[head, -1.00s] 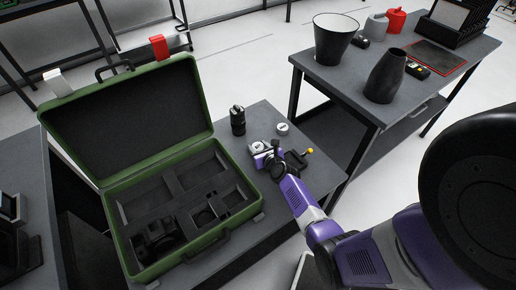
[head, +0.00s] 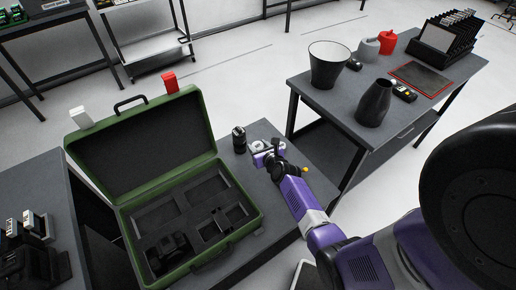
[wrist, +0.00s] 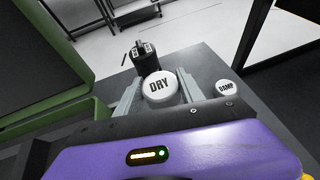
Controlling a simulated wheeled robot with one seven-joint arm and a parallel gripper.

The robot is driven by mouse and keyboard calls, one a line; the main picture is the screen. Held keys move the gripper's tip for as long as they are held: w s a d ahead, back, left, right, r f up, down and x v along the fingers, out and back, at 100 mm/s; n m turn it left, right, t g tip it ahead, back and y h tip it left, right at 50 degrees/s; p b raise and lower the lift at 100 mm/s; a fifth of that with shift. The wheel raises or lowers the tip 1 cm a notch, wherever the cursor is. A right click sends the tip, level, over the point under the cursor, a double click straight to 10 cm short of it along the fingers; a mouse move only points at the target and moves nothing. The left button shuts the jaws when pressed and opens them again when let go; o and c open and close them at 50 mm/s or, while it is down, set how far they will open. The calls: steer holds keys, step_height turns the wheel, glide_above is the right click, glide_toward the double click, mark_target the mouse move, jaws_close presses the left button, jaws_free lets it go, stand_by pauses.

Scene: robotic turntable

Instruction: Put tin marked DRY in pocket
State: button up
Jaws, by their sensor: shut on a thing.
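The white round tin marked DRY (wrist: 159,88) sits between the two pale fingers of my gripper (wrist: 160,92) in the wrist view. My gripper is shut on it, label facing up. In the head view my gripper (head: 263,151) is over the small grey table, right of the open green case (head: 188,271); the tin cannot be made out clearly there. The case has a dark foam insert (head: 160,214) with several pockets, some empty and one at the front left holding a black camera-like object (head: 168,252).
A black cylinder (head: 239,139) stands just beyond my gripper. A smaller white tin (wrist: 227,88), its label hard to read, is to the right in the wrist view. The raised case lid (head: 145,150) stands at the left. A bench (head: 330,105) with a tall dark pot (head: 328,65) is at right.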

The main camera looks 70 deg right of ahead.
mark_target(258, 146)
step_height(258, 146, up, 7)
steer(key=p, duration=0.2)
steer(key=shift+f+p, duration=0.1)
steer(key=shift+p, duration=0.25)
steer(key=w+a+r+n+t+y+b, duration=0.1)
steer(key=w+a+n+y+b, duration=0.15)
steer(key=a, duration=0.75)
steer(key=w+a+n+t+y+b, duration=0.1)
steer(key=w+a+n+t+y, duration=0.2)
steer(key=a, duration=0.8)
steer(key=s+a+f+n+y+b, duration=0.1)
steer(key=a+b, duration=0.1)
steer(key=a, duration=0.8)
steer(key=a+f+n+y+b, duration=0.1)
steer(key=a+n+y, duration=0.1)
steer(key=a, duration=0.9)
steer(key=shift+s+f+g+b, duration=0.25)
steer(key=shift+s+g+b, duration=0.05)
steer(key=shift+s+b, duration=0.1)
steer(key=shift+d, duration=0.15)
